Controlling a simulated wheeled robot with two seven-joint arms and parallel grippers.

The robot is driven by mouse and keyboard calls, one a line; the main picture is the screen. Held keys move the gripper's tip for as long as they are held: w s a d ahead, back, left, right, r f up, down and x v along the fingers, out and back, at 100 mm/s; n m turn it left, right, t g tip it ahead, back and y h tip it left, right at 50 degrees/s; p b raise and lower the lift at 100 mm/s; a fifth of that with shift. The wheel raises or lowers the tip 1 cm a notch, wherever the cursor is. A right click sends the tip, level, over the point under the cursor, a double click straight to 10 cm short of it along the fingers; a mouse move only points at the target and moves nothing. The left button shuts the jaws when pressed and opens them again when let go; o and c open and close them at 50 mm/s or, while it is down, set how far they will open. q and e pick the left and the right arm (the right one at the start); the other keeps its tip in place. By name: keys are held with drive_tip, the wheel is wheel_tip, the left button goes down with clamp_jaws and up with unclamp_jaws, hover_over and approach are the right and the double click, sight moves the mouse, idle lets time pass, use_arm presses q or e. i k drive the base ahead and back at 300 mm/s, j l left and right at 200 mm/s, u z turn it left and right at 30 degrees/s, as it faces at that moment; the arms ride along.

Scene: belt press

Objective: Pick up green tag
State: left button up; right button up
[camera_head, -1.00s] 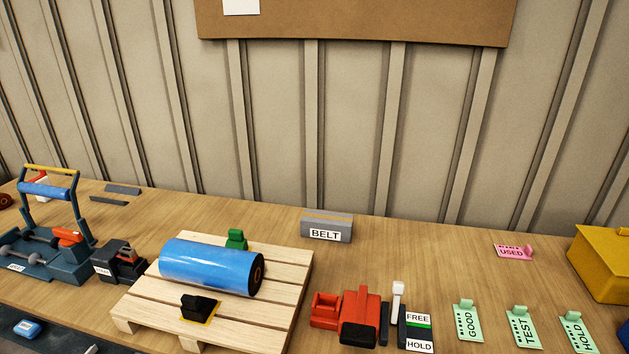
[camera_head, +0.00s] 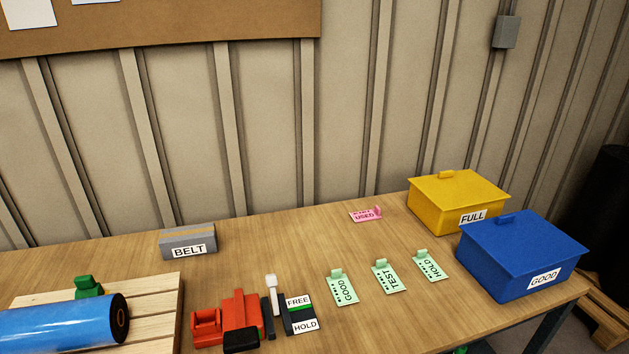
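Three pale green tags lie on the wooden table in the head view. Neither of my grippers shows in this view.
A blue GOOD box (camera_head: 519,258) and a yellow FULL box (camera_head: 458,200) stand right of the tags. A pink USED tag (camera_head: 365,214) lies behind. Left are a FREE/HOLD block (camera_head: 299,318), a red device (camera_head: 238,312), a grey BELT block (camera_head: 188,242) and a pallet (camera_head: 160,290) with a blue roll (camera_head: 60,325).

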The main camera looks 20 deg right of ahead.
sight(431, 270)
drive_tip(key=z, duration=1.4)
drive_tip(key=k+u, duration=0.1)
drive_tip(key=u, duration=2.2)
drive_tip(key=z, duration=2.3)
drive_tip(key=i+l+u, duration=0.1)
drive_tip(key=l, duration=0.2)
drive_tip(key=i+l+u, duration=0.1)
drive_tip(key=l, duration=0.25)
drive_tip(key=i+l+u, duration=0.1)
drive_tip(key=l, duration=0.2)
